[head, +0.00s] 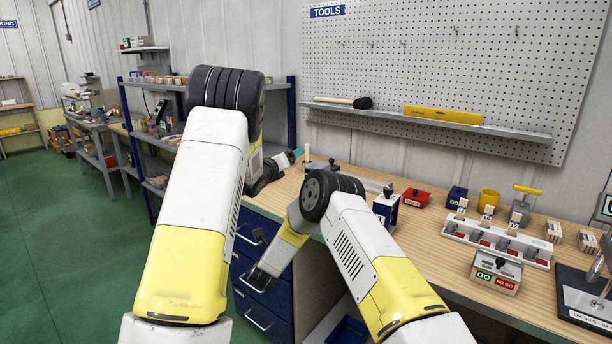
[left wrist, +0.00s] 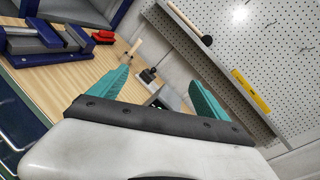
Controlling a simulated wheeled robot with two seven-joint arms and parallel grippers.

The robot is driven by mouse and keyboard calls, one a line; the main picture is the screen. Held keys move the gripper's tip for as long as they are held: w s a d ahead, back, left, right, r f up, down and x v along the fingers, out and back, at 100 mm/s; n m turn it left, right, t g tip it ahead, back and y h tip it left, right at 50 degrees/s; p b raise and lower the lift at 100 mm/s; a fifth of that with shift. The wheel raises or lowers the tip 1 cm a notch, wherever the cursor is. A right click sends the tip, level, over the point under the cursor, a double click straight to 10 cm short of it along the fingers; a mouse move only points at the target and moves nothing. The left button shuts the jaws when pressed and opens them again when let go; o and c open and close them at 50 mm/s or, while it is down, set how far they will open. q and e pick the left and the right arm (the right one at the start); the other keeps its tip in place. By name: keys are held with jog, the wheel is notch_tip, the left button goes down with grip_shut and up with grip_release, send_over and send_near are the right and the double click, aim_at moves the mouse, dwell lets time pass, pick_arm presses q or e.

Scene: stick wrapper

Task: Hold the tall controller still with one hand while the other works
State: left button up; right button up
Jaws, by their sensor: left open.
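No object is clearly marked as the tall controller; I cannot tell which one it is. A small black-knobbed piece (head: 331,163) stands at the back of the bench beside an upright wooden stick (head: 306,154). In the left wrist view, the black-knobbed piece (left wrist: 148,76) and the wooden stick (left wrist: 134,47) appear beyond my left gripper (left wrist: 160,74). Its teal fingers are apart with nothing held between them. In the head view, my left arm hides most of this gripper (head: 288,160). My right gripper (head: 261,277) hangs low before the blue drawers, its fingertips unclear.
A blue-and-white box (head: 386,207), a red box (head: 417,198), a yellow mug (head: 489,199) and a white rack (head: 496,240) stand on the bench. A GO/NO GO box (head: 496,271) sits near its front edge. A blue-grey vise-like tool (left wrist: 45,42) shows in the left wrist view.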

aim_at(318, 164)
pick_arm(q)
jog(key=w+d+f+m+h, duration=0.1)
jog(key=d+f+m+h, duration=0.3)
jog(key=d+f+m, duration=0.3)
jog(key=shift+m+g, duration=0.4)
jog(key=shift+m, duration=0.3)
jog(key=x, duration=0.5)
jog(key=r+x, duration=0.1)
jog(key=x, duration=0.1)
jog(key=shift+w, duration=0.3)
jog(key=c, duration=1.8)
grip_shut()
pick_arm(e)
jog(key=shift+c, duration=0.7)
grip_shut()
